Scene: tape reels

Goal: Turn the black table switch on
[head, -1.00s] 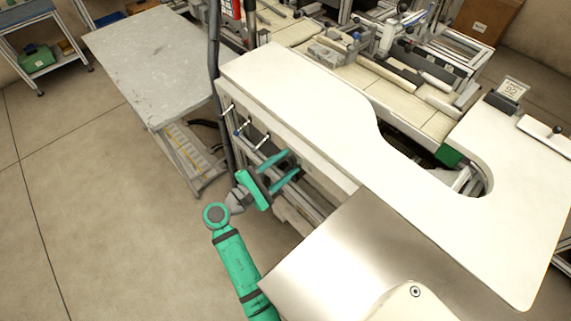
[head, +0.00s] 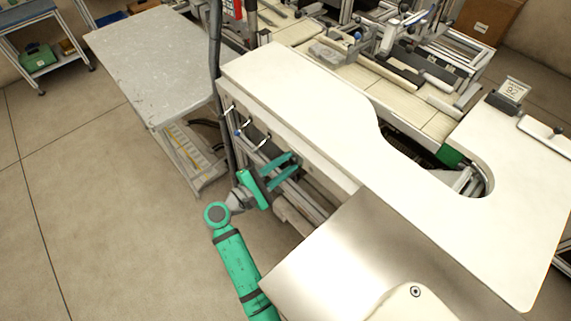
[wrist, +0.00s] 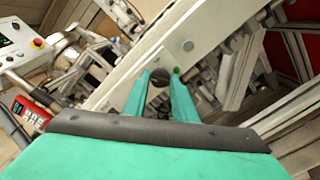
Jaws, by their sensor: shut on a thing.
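The black switch (wrist: 160,74) is a dark round knob on the pale side panel below the table edge, in the wrist view. My gripper (wrist: 160,81) has its two teal fingers on either side of the knob and is shut on it. In the head view my gripper (head: 295,163) is at the side of the white table (head: 300,92), just below its top. The switch is hidden in the head view. Which way the switch is turned cannot be told.
Silver handles (head: 263,141) stick out along the table side. A grey table (head: 150,60) stands at the back left. The floor at left is clear.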

